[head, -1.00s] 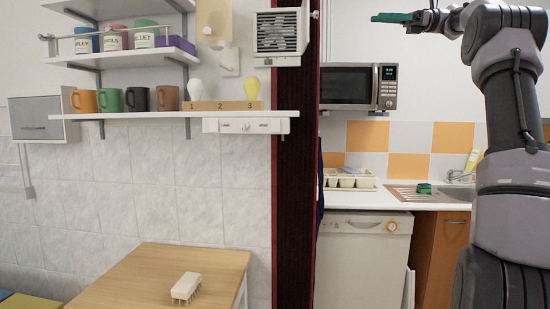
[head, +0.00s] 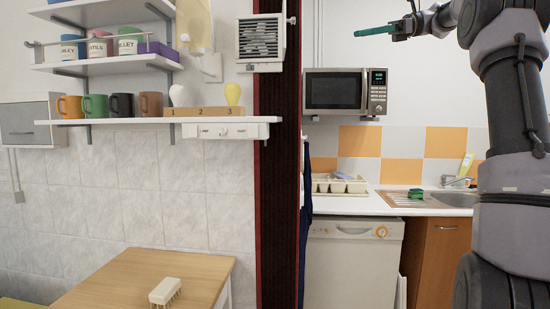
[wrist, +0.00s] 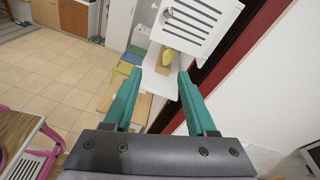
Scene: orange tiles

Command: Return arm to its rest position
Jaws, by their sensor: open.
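My gripper (head: 376,31) is raised at the upper right of the head view, in front of the white wall above the microwave. Only a teal finger shows clearly there, side-on and pointing left. In the wrist view my gripper (wrist: 159,74) has its two teal fingers spread wide apart, with nothing held between them. My grey arm is bent and fills the right edge of the head view.
A microwave (head: 345,92) hangs below the gripper in the picture. A dark red-edged post (head: 277,190) divides the rooms. A white shelf (head: 105,122) carries mugs and bulbs. A white brush (head: 165,291) lies on the wooden table (head: 110,283). A pink chair (wrist: 40,150) shows at the wrist view's left.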

